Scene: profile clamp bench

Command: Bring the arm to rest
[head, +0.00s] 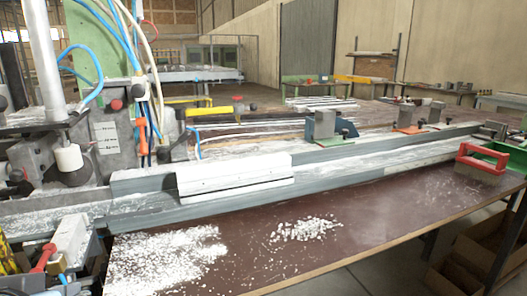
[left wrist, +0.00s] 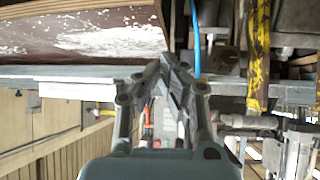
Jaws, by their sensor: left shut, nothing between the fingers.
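My left gripper (left wrist: 168,72) shows in the left wrist view with its two dark fingers drawn together at the tips. Nothing is between them. The tips appear in front of the edge of the brown bench top (left wrist: 60,12); I cannot tell how far they are from it. I do not make out my left gripper in the head view. My right gripper is in neither view.
A long grey rail (head: 370,174) with a white block (head: 235,176) runs along the brown bench (head: 345,225), which carries white chips (head: 305,229). A red-handled brush (head: 482,160) lies at right. Machinery with blue hoses (head: 92,93) stands at left.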

